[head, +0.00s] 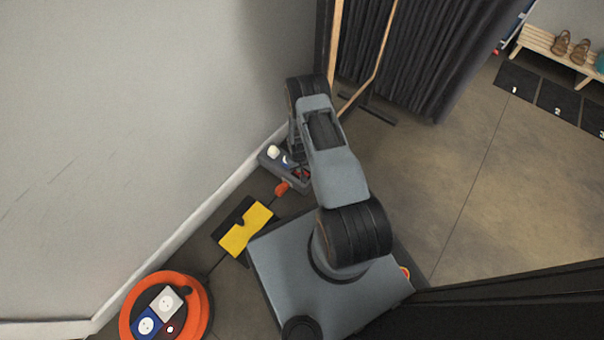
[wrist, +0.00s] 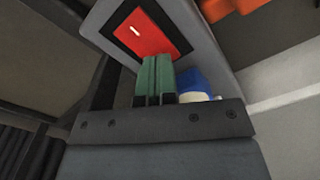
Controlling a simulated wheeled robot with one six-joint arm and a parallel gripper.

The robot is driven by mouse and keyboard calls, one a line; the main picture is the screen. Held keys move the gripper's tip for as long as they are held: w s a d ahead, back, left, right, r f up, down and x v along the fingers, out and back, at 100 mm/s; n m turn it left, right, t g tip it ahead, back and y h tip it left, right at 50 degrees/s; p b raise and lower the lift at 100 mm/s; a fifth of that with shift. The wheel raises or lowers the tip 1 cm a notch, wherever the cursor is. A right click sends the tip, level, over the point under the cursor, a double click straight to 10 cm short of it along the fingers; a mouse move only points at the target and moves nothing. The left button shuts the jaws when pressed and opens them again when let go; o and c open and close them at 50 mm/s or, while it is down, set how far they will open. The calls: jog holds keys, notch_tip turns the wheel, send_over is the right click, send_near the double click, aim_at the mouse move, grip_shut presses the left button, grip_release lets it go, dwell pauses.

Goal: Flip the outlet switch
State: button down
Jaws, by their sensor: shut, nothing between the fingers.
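The outlet strip (head: 268,160) is a grey block on the floor against the wall, partly hidden by my arm in the head view. It carries a white plug or socket (head: 273,152) and a blue socket (head: 287,161). In the wrist view, the red switch (wrist: 142,33) with a small white mark sits in a dark frame on the grey strip (wrist: 198,30). My gripper (wrist: 154,62) shows two green fingertips pressed together, empty, close to the red switch's lower edge. I cannot tell whether they touch it. The blue socket (wrist: 195,84) shows just right of the fingers.
An orange cable reel (head: 204,303) with sockets lies at the lower left. A yellow and black piece (head: 246,228) lies between it and the strip, beside my base. The wall (head: 130,120) is close on the left. A dark curtain (head: 415,50) hangs behind; open floor (head: 470,190) is right.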

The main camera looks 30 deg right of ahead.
jog(key=shift+f+b, duration=0.45)
jog(key=shift+f, duration=0.1)
jog(key=shift+r, duration=0.15)
jog(key=shift+r+p, duration=2.5)
jog(key=shift+r, duration=0.9)
